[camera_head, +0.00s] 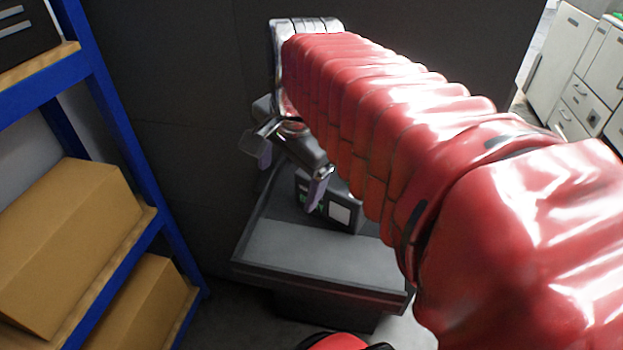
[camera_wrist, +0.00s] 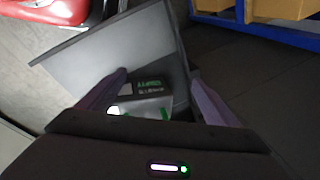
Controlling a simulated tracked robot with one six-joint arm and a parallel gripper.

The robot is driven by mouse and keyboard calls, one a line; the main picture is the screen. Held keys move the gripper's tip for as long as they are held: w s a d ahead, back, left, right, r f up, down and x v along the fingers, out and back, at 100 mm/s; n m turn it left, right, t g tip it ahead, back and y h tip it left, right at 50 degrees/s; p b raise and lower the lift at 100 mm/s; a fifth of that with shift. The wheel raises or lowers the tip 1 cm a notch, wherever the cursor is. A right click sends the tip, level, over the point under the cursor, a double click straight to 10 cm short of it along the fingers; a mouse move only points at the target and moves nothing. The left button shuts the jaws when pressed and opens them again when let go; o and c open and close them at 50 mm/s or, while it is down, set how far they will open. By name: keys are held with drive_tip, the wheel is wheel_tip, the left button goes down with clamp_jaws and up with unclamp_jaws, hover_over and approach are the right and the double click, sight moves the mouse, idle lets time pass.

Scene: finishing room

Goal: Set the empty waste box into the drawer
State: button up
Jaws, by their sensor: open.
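The waste box (camera_head: 338,211) is small and dark, with a white panel and green marking. It stands inside the open drawer (camera_head: 300,250), toward its back, and the arm hides part of it. In the wrist view, the box (camera_wrist: 150,90) shows green lettering and a pale face, within the grey drawer (camera_wrist: 115,50). My gripper (camera_head: 290,172) is open above the drawer's back left, close to the box. In the wrist view, the two fingers of my gripper (camera_wrist: 160,76) are spread, with the box below and between them. Whether they touch it I cannot tell.
A blue shelf rack (camera_head: 125,120) with cardboard boxes (camera_head: 70,245) stands at the left. A dark panel (camera_head: 180,110) rises behind the drawer. Pale cabinets (camera_head: 590,75) stand at the far right. Bare floor shows between rack and drawer.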

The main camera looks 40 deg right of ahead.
drive_tip(key=d+r+m+g, duration=0.1)
drive_tip(key=d+r+m, duration=0.2)
drive_tip(key=d+m, duration=0.45)
drive_tip(key=r+m, duration=0.1)
drive_tip(key=m, duration=0.7)
hover_over(336, 178)
drive_tip(key=s, duration=0.1)
drive_tip(key=shift+a+g+y, duration=0.1)
drive_tip(key=shift+g+y, duration=0.3)
drive_tip(key=shift+s+d+r+m, duration=0.15)
drive_tip(key=shift+d+r+m, duration=0.05)
drive_tip(key=shift+d+m, duration=0.25)
drive_tip(key=shift+w+a+f, duration=0.1)
drive_tip(key=shift+w+f, duration=0.05)
drive_tip(key=shift+f, duration=1.3)
drive_tip(key=shift+w+a+f, duration=0.1)
drive_tip(key=shift+w+f, duration=0.1)
drive_tip(key=shift+f, duration=1.2)
drive_tip(key=shift+w+f, duration=0.15)
drive_tip(key=shift+f, duration=1.3)
drive_tip(key=shift+w+a+f, duration=0.1)
drive_tip(key=shift+w+f, duration=0.05)
drive_tip(key=shift+f, duration=1.15)
drive_tip(key=shift+w+a+f, duration=0.1)
drive_tip(key=shift+f, duration=1.2)
